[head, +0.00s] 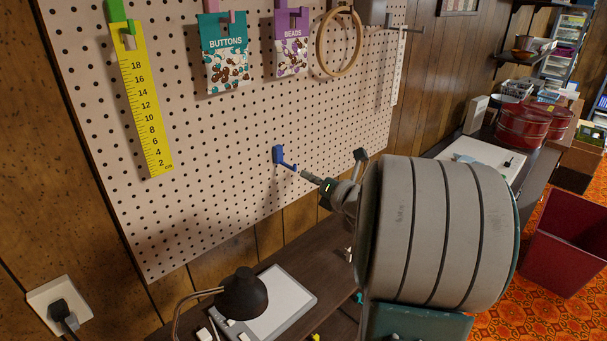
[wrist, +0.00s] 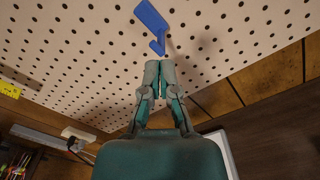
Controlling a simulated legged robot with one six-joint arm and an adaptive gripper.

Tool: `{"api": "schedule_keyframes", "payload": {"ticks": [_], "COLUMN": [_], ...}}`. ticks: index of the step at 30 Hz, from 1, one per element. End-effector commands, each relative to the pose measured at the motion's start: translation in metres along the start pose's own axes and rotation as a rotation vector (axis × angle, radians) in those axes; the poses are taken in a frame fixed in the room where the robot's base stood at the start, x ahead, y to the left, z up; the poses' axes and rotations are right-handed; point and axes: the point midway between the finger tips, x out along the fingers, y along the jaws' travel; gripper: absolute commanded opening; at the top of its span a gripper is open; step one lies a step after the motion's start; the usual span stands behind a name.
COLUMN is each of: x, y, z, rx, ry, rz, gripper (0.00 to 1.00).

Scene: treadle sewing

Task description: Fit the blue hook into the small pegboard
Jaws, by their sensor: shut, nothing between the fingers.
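The blue hook (head: 279,155) is against the lower middle of the pale pegboard (head: 230,130). Its plate lies near the board and its arm points out toward my gripper. In the wrist view the hook (wrist: 153,22) is just beyond the fingertips, with bare board (wrist: 70,40) around it. My gripper (head: 306,174) is shut and empty, its tips close to the hook's outer end; I cannot tell whether they touch. It also shows in the wrist view (wrist: 160,66). Whether the hook's pegs sit fully in the holes is hidden.
A yellow ruler (head: 143,100), a buttons packet (head: 225,52), a beads packet (head: 292,45) and an embroidery hoop (head: 339,42) hang higher on the board. A black lamp (head: 243,293) stands below on the dark desk (head: 315,250). The board around the hook is clear.

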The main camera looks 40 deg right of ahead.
Motion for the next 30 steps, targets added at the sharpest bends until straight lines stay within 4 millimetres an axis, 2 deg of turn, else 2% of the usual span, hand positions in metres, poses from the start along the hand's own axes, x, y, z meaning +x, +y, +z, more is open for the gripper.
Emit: {"api": "schedule_keyframes", "payload": {"ticks": [8, 21, 25, 30], "x": [-0.017, -0.101, -0.116, -0.124], "y": [-0.001, -0.002, -0.002, -0.001], "z": [0.001, 0.0, 0.0, -0.001], "rx": [-0.001, 0.001, 0.0, 0.001], "ry": [-0.002, -0.003, -0.001, 0.0], "rz": [-0.002, -0.005, -0.003, -0.001], "gripper": [0.0, 0.0, 0.0, 0.0]}}
